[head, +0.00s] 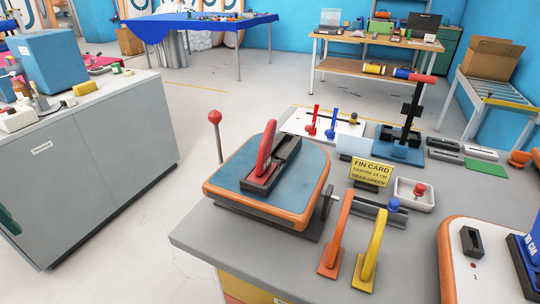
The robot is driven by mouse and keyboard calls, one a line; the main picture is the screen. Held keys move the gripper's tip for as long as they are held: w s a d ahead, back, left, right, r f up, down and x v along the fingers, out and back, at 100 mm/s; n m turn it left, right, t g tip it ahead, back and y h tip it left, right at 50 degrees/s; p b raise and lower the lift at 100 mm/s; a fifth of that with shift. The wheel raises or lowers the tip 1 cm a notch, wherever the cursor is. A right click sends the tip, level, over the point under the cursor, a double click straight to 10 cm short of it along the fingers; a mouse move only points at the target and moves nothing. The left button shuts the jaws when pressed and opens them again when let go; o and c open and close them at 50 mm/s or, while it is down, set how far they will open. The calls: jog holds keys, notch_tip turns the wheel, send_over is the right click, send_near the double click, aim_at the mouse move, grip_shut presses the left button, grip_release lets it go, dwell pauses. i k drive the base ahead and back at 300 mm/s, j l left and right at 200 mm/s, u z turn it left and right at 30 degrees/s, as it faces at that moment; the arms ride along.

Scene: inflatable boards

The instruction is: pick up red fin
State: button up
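A red fin (266,151) stands tilted upright at the near left part of a black fin box (275,168). The box lies on a blue board section with an orange edge (225,170), at the left of the grey workbench. The fin's lower end is partly hidden by the box. A smaller red upright piece (312,121) stands on a white sheet farther back, beside a blue one (331,124). My gripper is not in this view.
An orange fin (336,238) and a yellow fin (371,250) stand at the bench's front. A yellow fin card (371,173), a white tray (412,194) with a red knob, and a black post on a blue base (401,152) stand behind. A white board (458,240) lies right.

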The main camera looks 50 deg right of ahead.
aim_at(263, 170)
jog(key=k+l+u, duration=0.3)
jog(key=k, duration=0.3)
jog(key=k+u, duration=0.3)
jog(key=k, duration=0.3)
